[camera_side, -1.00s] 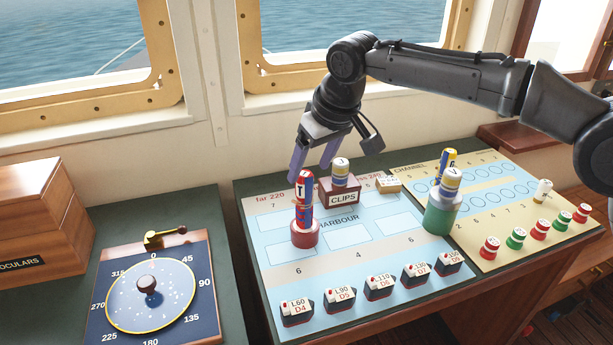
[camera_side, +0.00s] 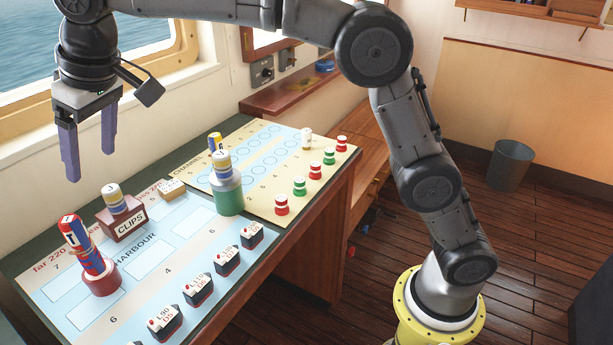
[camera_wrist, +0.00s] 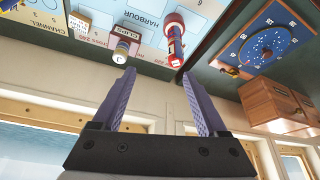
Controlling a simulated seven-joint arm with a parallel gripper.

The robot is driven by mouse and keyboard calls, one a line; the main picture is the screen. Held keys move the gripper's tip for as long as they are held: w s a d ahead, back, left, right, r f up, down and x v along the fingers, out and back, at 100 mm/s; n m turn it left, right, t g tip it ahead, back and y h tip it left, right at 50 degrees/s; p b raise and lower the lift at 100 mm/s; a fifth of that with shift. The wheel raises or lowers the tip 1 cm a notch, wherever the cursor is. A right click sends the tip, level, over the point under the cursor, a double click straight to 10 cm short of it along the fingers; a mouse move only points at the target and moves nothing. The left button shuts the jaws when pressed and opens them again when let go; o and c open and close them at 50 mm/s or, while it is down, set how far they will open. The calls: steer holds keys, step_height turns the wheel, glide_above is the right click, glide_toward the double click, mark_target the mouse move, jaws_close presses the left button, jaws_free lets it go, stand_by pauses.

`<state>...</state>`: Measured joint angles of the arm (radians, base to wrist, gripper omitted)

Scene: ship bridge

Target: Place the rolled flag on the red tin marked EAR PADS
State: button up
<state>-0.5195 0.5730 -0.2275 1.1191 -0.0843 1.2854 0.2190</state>
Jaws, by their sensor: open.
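A rolled flag (camera_side: 76,236) in red, blue and white, marked T, stands on top of a red tin (camera_side: 102,281) on the chart board. No EAR PADS lettering is readable on the tin. The wrist view also shows the flag (camera_wrist: 174,45) and the red tin (camera_wrist: 173,19). My gripper (camera_side: 90,166) is open and empty, with its purple fingers pointing down, above and behind the flag and apart from it. In the wrist view the open fingers (camera_wrist: 158,73) have nothing between them.
A CLIPS box (camera_side: 124,225) with another roll marked J (camera_side: 115,199) stands beside the flag. A green tin (camera_side: 229,194) bears another roll (camera_side: 222,163). Several dark blocks (camera_side: 199,290) line the front edge. The window wall is close behind.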

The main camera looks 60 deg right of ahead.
steer(key=s+d+m, duration=0.2)
steer(key=s+d, duration=1.5)
steer(key=d, duration=0.2)
steer(key=s+d+f, duration=0.2)
steer(key=s+f, duration=0.1)
steer(key=s, duration=0.2)
steer(key=s+d+f+m+h, duration=0.1)
steer(key=s+d+f, duration=0.1)
steer(key=s+f, duration=0.2)
steer(key=s+d+f+t, duration=0.1)
steer(key=s+d+f, duration=0.2)
steer(key=s, duration=0.4)
steer(key=shift+f+m, duration=0.2)
steer(key=shift+m, duration=0.1)
